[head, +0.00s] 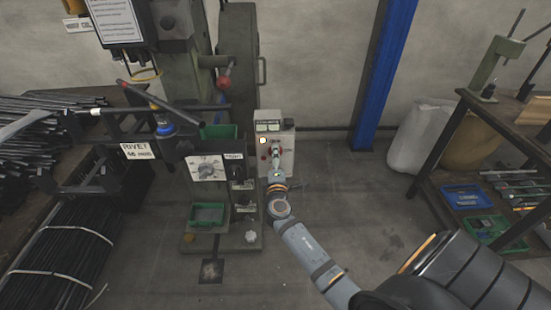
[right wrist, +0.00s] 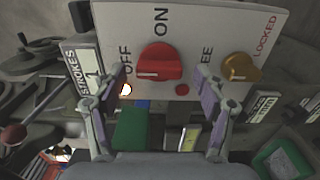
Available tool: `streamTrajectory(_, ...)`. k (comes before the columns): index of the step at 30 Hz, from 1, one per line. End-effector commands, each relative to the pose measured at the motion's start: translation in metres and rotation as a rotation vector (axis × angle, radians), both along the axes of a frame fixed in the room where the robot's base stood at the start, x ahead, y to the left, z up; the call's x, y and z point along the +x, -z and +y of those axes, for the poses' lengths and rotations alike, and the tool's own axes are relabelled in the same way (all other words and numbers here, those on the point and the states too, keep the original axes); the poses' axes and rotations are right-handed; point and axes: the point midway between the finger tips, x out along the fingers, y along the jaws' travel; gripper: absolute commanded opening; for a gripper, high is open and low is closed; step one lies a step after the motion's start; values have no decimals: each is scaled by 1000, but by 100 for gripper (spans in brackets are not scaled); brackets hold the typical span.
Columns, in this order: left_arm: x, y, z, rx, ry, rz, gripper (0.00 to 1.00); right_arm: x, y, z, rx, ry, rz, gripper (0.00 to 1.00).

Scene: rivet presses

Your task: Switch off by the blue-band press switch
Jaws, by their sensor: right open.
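The press switch is a red knob (right wrist: 160,65) on a pale panel (right wrist: 205,25) lettered ON and OFF. In the right wrist view ON stands above the knob and OFF to its left; I cannot tell which its handle points at. My right gripper (right wrist: 162,80) is open, its fingers on either side of the knob, apart from it. In the head view the same gripper (head: 276,168) is in front of the pale control box (head: 287,140) beside the green press (head: 235,60) and partly hides it. A small blue patch (right wrist: 143,103) shows below the panel. My left gripper is not in view.
A yellow knob (right wrist: 240,67) marked LOCKED sits right of the red one. A lit lamp (right wrist: 125,89) and a small red button (right wrist: 182,89) are below. Rod bundles (head: 60,250) lie at left, a workbench (head: 480,110) at right.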

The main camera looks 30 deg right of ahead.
Motion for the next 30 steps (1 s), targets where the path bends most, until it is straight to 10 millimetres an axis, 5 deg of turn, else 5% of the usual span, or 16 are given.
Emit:
streamTrajectory(9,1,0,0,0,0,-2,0,-64,2,39,6,2,4,72)
streamTrajectory(15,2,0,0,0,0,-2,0,-90,1,55,2,1,2,72)
streamTrajectory(30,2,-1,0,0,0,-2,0,-95,0,58,0,0,1,72)
